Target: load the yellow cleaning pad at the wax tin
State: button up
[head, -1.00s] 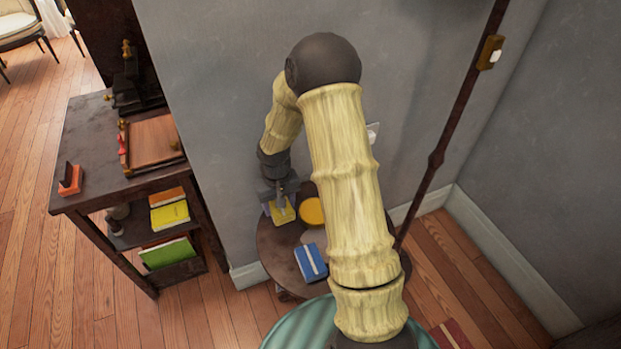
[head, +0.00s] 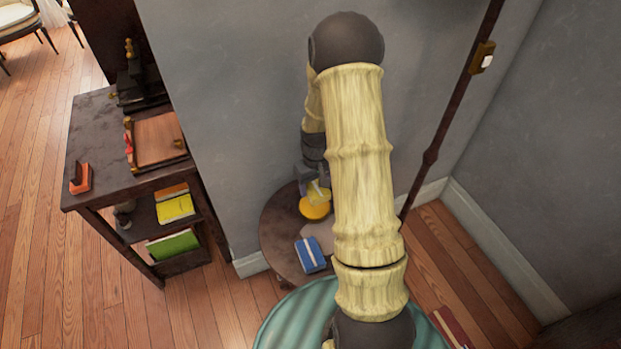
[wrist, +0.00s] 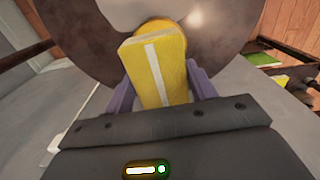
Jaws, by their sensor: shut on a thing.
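The yellow cleaning pad (wrist: 157,66) has a white stripe and is held between the two purple-grey fingers of my gripper (wrist: 160,86) in the wrist view. In the head view, my gripper (head: 315,187) is at the round yellow wax tin (head: 314,209) on the small dark table (head: 277,232). The pad's far end overlaps the tin (wrist: 163,27) in the wrist view, hiding part of it. I cannot tell whether the pad touches the tin.
A blue pad with a white stripe (head: 310,255) lies on the round table, near a pale patch (head: 321,235). A dark shelf (head: 98,150) with books stands at left. The grey wall (head: 235,110) is close behind the table. A dark pole (head: 436,145) stands at right.

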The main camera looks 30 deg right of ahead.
jog(key=shift+f, duration=0.1)
notch_tip(320, 180, down, 6)
jog(key=b, duration=0.5)
jog(key=shift+b, duration=0.3)
jog(key=shift+s+f, duration=0.1)
jog(key=shift+f, duration=0.5)
dwell(2.7)
jog(key=shift+r, duration=0.1)
jog(key=shift+r+p, duration=2.95)
jog(key=shift+r, duration=0.55)
